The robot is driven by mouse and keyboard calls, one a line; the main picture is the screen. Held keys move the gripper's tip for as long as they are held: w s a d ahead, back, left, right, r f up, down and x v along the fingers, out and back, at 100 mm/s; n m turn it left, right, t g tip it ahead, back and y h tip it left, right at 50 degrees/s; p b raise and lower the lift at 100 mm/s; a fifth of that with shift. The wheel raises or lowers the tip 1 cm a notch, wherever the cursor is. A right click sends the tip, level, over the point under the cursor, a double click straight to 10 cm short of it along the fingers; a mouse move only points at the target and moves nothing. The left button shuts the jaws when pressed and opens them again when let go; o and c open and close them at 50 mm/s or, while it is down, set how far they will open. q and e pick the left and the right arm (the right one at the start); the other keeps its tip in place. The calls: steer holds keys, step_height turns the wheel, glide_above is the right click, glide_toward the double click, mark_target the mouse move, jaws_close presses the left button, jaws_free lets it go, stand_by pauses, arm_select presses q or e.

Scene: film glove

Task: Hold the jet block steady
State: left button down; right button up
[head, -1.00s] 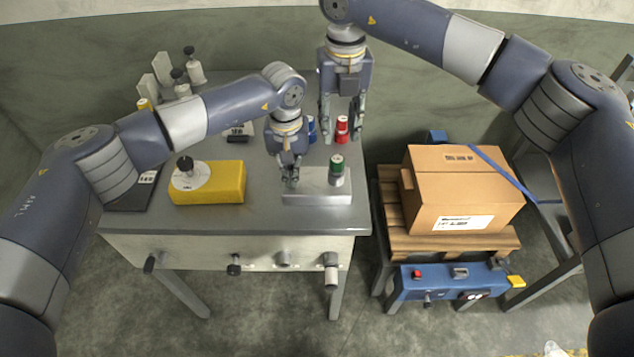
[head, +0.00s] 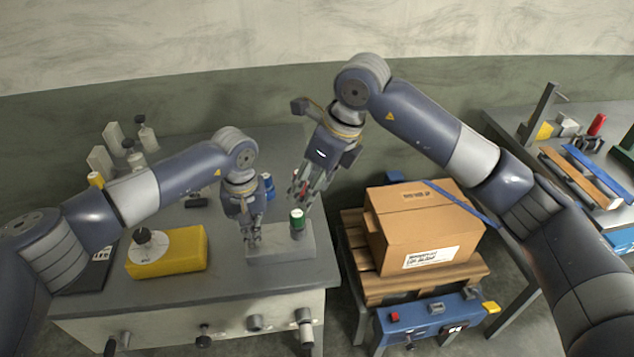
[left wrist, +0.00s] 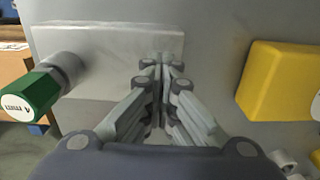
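The jet block (head: 283,246), a pale grey bar, lies on the grey workbench near its front edge. A green-capped metal jet (head: 297,222) stands on its right part; its cap shows at the left of the left wrist view (left wrist: 33,95). My left gripper (head: 253,240) points down at the block's left part. In the left wrist view its fingertips (left wrist: 162,66) are together against the block (left wrist: 110,55), with none of it visibly clamped between them. My right gripper (head: 305,203) hangs empty above and behind the green cap, its fingers apart. A red-capped piece (head: 300,188) is partly hidden behind them.
A yellow block (head: 185,252) with a white disc lies left of the jet block. A blue-capped piece (head: 268,185) stands behind. A cardboard box (head: 420,232) sits on a pallet to the right. The bench's front between the yellow and jet blocks is clear.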

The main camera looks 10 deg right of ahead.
mark_target(298, 214)
steer(key=shift+n+t, duration=0.3)
steer(key=shift+n, duration=0.2)
steer(key=x, duration=1.1)
steer(key=shift+d+f, duration=0.25)
steer(key=c, duration=1.2)
